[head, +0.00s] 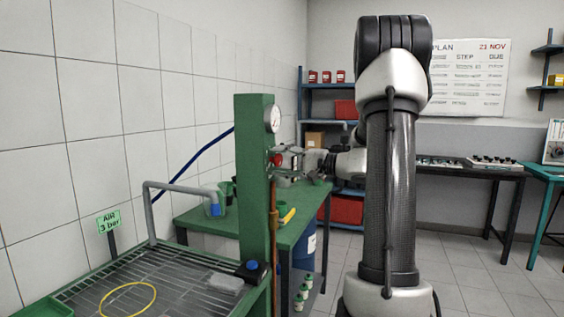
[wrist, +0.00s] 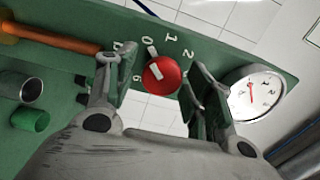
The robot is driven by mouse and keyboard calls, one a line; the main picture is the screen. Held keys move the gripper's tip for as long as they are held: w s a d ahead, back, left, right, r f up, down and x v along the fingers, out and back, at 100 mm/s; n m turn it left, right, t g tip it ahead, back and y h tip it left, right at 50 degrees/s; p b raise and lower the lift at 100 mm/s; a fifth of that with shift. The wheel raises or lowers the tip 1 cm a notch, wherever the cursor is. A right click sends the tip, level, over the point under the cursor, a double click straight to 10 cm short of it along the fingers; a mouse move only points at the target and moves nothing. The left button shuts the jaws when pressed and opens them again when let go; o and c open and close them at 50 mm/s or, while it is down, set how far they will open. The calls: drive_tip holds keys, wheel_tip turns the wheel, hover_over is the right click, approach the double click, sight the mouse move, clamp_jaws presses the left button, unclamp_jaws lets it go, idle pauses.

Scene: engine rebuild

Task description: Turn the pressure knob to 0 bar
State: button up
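The red pressure knob (wrist: 162,75) sits on a green panel in the wrist view, with white numbers around it, a 1 and a 2 among them. The knob (head: 277,160) also shows small in the head view, on a green post (head: 253,190). My gripper (wrist: 158,64) is open, one finger on each side of the knob, with gaps visible between. A round white pressure gauge (wrist: 260,95) is to the right of the fingers; its exact reading is too small to tell.
An orange-brown pipe (wrist: 50,38) runs along the panel at left, beside a dark cup (wrist: 32,89) and a green cup (wrist: 30,119). In the head view, a green bench (head: 225,225) stands behind the post, and a grated wash tray (head: 150,280) is in front.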

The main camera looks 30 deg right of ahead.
drive_tip(key=shift+s+d, duration=0.1)
drive_tip(key=v, duration=1.1)
drive_tip(key=shift+s+d, duration=0.25)
drive_tip(key=shift+s, duration=0.05)
drive_tip(key=shift+d, duration=0.1)
